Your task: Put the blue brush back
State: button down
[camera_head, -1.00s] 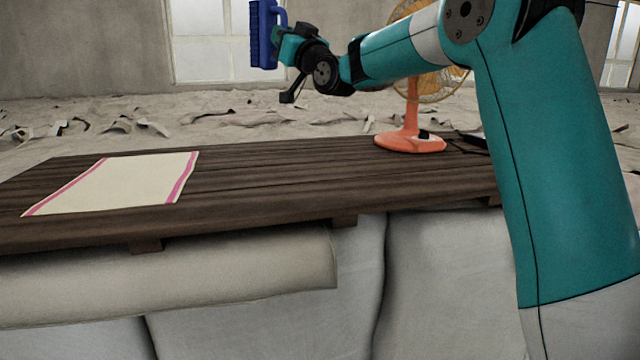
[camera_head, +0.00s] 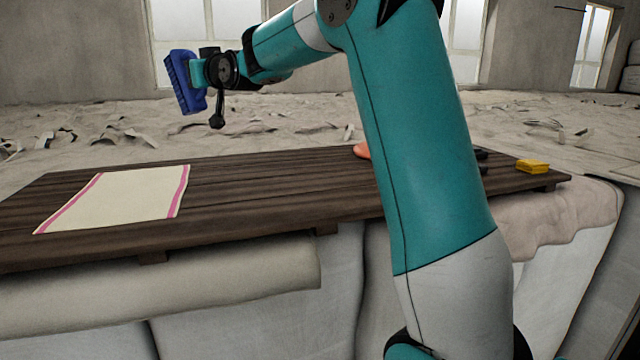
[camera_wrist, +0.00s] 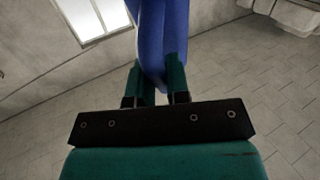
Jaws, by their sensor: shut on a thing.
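The blue brush (camera_head: 184,83) is held up in the air above and behind the table, tilted, at the upper left of the head view. My gripper (camera_head: 197,72) is shut on it. In the wrist view the blue brush (camera_wrist: 160,40) stands between the two teal fingers of my gripper (camera_wrist: 158,80), and its far end runs out of the top of the picture. A cream cloth (camera_head: 118,197) with pink stripes lies flat on the left of the dark wooden table (camera_head: 255,195), below and in front of the brush.
An orange object (camera_head: 362,150), mostly hidden behind my arm, stands at the table's back. A yellow block (camera_head: 532,166) lies at the right end, with small dark objects (camera_head: 481,154) near my arm. The table between cloth and arm is bare. Scraps litter the floor behind.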

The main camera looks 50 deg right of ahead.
jog(key=s+d+m+g+h+p, duration=0.3)
jog(key=s+d+g+p, duration=0.3)
jog(key=s+d+g, duration=0.5)
jog(key=s+d+m+g+p, duration=0.3)
jog(key=s+d+g+p, duration=0.1)
jog(key=s, duration=0.8)
jog(key=shift+s+d+f+p, duration=0.15)
jog(key=shift+f+p, duration=0.6)
jog(key=shift+f, duration=4.1)
jog(key=shift+s+f+p, duration=0.2)
jog(key=shift+f+p, duration=0.5)
jog(key=shift+f, duration=4.1)
jog(key=c, duration=1.1)
grip_release()
